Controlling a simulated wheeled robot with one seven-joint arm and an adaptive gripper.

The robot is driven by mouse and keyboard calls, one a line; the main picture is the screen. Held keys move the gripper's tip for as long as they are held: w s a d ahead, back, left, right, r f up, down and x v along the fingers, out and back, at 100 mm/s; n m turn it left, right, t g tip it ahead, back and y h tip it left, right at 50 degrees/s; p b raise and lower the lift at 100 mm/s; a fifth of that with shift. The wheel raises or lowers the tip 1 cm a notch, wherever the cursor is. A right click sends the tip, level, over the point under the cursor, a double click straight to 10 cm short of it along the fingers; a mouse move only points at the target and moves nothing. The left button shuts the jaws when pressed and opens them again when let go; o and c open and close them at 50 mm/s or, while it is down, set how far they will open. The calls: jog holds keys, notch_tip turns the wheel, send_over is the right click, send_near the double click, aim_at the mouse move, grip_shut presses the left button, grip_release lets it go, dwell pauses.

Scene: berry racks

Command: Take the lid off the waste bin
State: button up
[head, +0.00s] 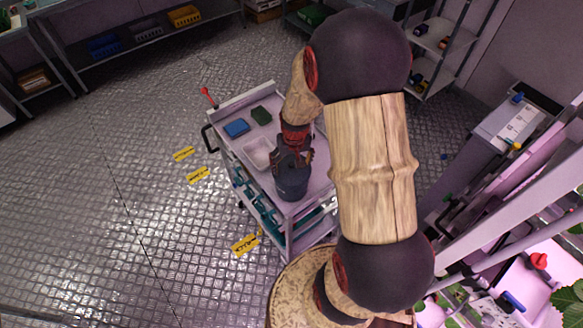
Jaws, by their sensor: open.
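The waste bin (293,187) is a small dark grey tub standing on the top of a pale cart, near its front end. My gripper (292,160) is open and points down at the top of the bin, with its fingers over or around the bin's upper part. The gripper hides most of the bin's top, so I cannot make out the lid or tell whether the fingers touch it.
The cart top (319,184) also holds a white tray (259,152), a blue item (236,128) and a green item (261,116). Yellow floor markers (198,175) lie left of the cart. The tread-plate floor further left is clear. Shelves line the back.

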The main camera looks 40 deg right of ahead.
jog(key=c, duration=0.9)
jog(key=shift+s+a, duration=0.1)
jog(key=shift+s, duration=0.05)
jog(key=c, duration=0.3)
jog(key=shift+f, duration=0.1)
jog(key=shift+c, duration=0.2)
